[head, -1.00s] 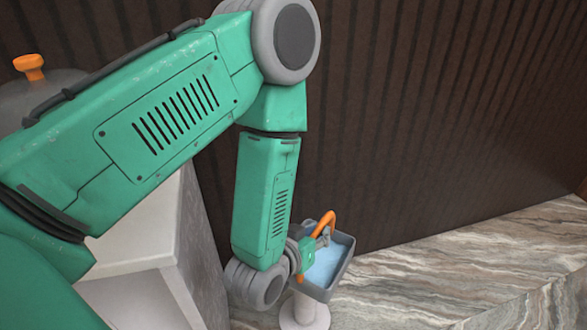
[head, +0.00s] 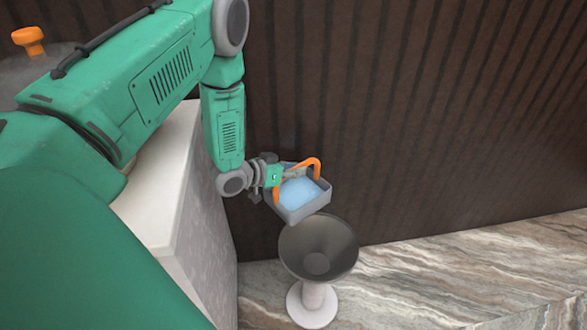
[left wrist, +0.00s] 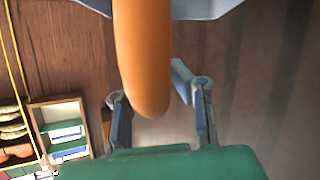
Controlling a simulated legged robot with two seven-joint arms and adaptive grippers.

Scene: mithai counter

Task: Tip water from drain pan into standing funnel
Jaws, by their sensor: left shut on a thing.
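The grey drain pan (head: 300,210) holds light blue water (head: 299,192) and has an orange handle (head: 312,165). My left gripper (head: 290,173) is shut on this handle and holds the pan up in the air, nearly level with a slight tilt. In the left wrist view the orange handle (left wrist: 143,50) runs between the fingers (left wrist: 160,110). The dark grey funnel (head: 318,245) stands upright on a white round base (head: 312,308), its wide mouth open upward. The pan is above and behind the funnel's mouth in the head view. My right gripper is not in view.
A white, grey-sided counter block (head: 170,200) stands left of the funnel. A ribbed dark brown wall (head: 430,120) is behind. The marbled surface (head: 480,265) right of the funnel is clear. Shelves (left wrist: 60,125) show in the left wrist view.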

